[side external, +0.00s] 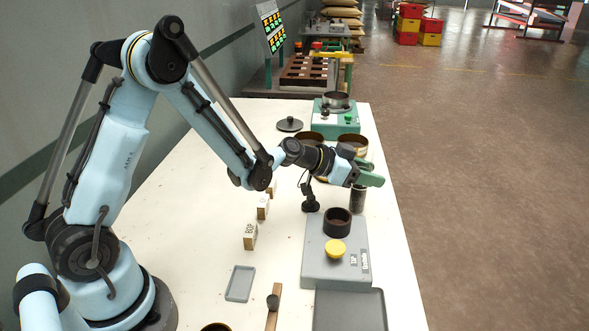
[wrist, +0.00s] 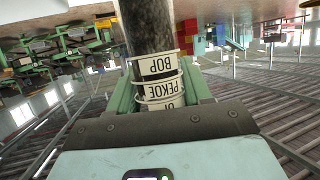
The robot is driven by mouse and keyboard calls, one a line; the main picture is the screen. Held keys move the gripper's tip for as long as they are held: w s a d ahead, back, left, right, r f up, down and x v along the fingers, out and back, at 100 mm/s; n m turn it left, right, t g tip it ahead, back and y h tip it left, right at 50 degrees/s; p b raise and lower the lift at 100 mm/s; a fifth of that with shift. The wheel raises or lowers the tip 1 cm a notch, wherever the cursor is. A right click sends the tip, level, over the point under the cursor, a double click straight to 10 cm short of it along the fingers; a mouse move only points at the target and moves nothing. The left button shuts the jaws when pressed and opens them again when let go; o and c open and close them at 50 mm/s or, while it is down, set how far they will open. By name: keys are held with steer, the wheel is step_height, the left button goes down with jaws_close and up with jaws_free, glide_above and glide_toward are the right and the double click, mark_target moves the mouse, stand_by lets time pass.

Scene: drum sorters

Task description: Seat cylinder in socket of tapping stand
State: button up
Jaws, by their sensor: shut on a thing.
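My gripper (side external: 370,178), with green fingers, is shut on a dark grey cylinder (side external: 357,203). The cylinder hangs roughly upright below the fingers, behind and slightly right of the socket; I cannot tell whether its base touches anything. In the wrist view the gripper (wrist: 158,92) has a finger on each side of the cylinder (wrist: 148,28), near white bands lettered BOP and PEKOE. The tapping stand (side external: 314,262) is a grey box with a dark round socket (side external: 337,217) and a yellow button (side external: 335,249). The socket looks empty, and the cylinder is apart from it.
A black stalked device (side external: 310,195) stands left of the socket. Brown-rimmed round containers (side external: 352,144) and a green machine (side external: 339,117) are farther back. Small white-faced blocks (side external: 250,236), a grey tray (side external: 240,283) and a dark tray (side external: 350,310) lie nearer. The table's right edge is close to the cylinder.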

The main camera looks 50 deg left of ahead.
steer(key=shift+f, duration=0.2)
steer(key=o, duration=1.1)
steer(key=r+v, duration=0.1)
steer(key=v, duration=1.1)
steer(key=s+d+n+g+y, duration=0.1)
steer(key=s+n+g+y, duration=0.3)
steer(key=s, duration=0.9)
steer(key=shift+s+d+r+n+g+y, duration=0.15)
steer(key=shift+s+d+n+g+y, duration=0.2)
steer(key=shift+y, duration=0.35)
steer(key=shift+s+a+n+y, duration=0.3)
steer(key=shift+s+a+n, duration=0.05)
steer(key=shift+s, duration=0.05)
